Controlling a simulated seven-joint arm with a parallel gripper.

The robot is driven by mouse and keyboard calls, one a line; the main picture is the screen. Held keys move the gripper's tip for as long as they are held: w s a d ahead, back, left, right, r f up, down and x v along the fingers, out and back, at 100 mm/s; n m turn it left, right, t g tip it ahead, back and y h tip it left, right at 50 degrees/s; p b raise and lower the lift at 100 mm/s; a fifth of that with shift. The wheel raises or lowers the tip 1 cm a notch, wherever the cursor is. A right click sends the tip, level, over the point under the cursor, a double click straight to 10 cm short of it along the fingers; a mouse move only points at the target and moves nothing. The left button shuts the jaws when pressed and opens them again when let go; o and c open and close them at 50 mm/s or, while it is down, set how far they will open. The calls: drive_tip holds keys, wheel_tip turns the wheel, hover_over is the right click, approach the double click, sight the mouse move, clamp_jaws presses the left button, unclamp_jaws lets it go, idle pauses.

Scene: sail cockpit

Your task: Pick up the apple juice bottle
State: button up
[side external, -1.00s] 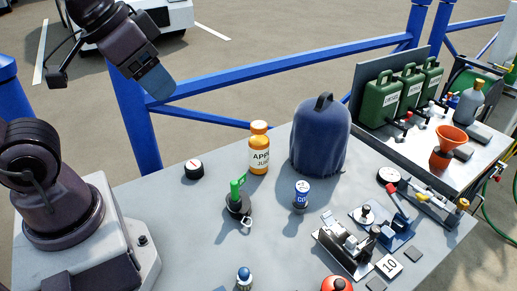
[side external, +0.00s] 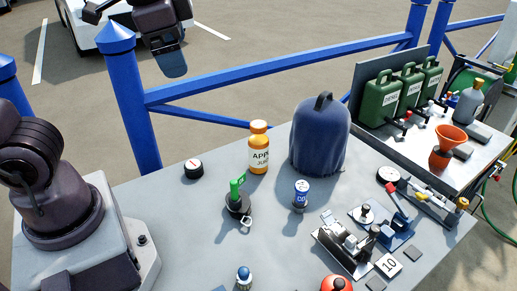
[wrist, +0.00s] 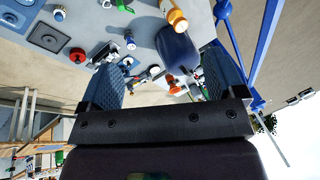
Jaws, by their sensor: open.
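The apple juice bottle (side external: 259,150) is orange with a white label and an orange cap. It stands upright on the grey table, left of the dark blue domed cover. In the wrist view the bottle (wrist: 175,17) shows at the top edge, partly cut off, beyond the fingers. My gripper (side external: 173,66) is high up at the back, above and left of the bottle and well apart from it. In the wrist view the two blue fingers of my gripper (wrist: 170,78) are spread wide with nothing held between them.
The dark blue cover (side external: 320,140) stands just right of the bottle. A blue railing (side external: 280,68) runs behind the table. Green canisters (side external: 383,102) stand at the right.

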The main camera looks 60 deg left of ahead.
drive_tip(key=w+a+f+m+g+y, duration=0.1)
drive_tip(key=w+a+f+m+y, duration=0.2)
drive_tip(key=w+m, duration=0.15)
wheel_tip(320, 180, up, 6)
drive_tip(key=m+t+y, duration=0.4)
drive_tip(key=m+y, duration=0.7)
drive_tip(key=m, duration=0.2)
hover_over(261, 154)
drive_tip(key=v, duration=0.2)
drive_tip(key=shift+y, duration=0.3)
wheel_tip(261, 154, down, 35)
drive_tip(key=shift+s+r, duration=0.1)
drive_tip(key=shift+r, duration=0.1)
drive_tip(key=x, duration=0.5)
drive_tip(key=shift+f, duration=0.35)
drive_tip(key=c, duration=1.2)
